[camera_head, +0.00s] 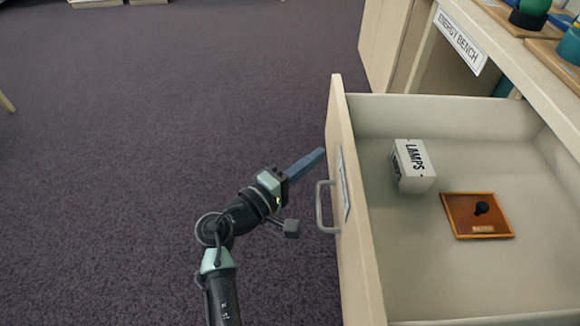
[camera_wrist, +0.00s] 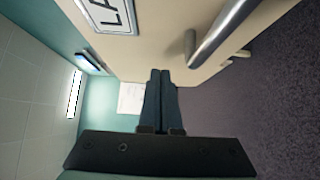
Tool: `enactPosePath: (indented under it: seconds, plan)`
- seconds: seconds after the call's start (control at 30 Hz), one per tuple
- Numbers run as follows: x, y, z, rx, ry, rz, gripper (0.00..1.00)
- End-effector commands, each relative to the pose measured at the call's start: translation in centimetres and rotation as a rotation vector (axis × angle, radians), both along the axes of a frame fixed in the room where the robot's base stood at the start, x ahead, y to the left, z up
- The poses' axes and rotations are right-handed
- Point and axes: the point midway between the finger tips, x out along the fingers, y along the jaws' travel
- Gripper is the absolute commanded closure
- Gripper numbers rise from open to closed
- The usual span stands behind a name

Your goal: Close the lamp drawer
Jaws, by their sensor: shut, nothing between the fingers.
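The lamp drawer (camera_head: 350,220) stands pulled open from the bench on the right of the head view. A grey bar handle (camera_head: 320,207) and a label are on its front panel. My gripper (camera_head: 318,155) is shut and empty, with its blue fingers pointing at the outer face of the front panel, just beyond the handle. I cannot tell whether the fingertips touch the panel. In the wrist view my shut gripper (camera_wrist: 161,75) points along the pale drawer front (camera_wrist: 165,50), with the handle (camera_wrist: 215,35) to the right and part of the label (camera_wrist: 108,12) at upper left.
Inside the drawer are a white box marked LAMPS (camera_head: 412,166) and a brown plaque (camera_head: 477,215) with a dark knob. The bench (camera_head: 520,60) with an ENERGY BENCH sign (camera_head: 460,41) is behind. Open carpet (camera_head: 150,130) lies to the left.

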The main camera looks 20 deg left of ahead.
Motion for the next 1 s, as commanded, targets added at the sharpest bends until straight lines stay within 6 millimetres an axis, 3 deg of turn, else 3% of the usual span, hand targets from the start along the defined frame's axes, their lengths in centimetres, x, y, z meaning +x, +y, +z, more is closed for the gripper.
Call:
enactPosePath:
  seconds: [0.17,0.67,0.87,1.0]
  plan:
    - [0.3,-1.2,0.0,-0.001,0.0,0.0,1.0]
    - [0.5,-1.7,0.0,0.0,0.0,0.0,1.0]
    - [1.2,-4.1,0.0,0.002,-0.001,-0.006,1.0]
    - [2.1,-7.1,0.0,0.0,0.001,-0.009,1.0]
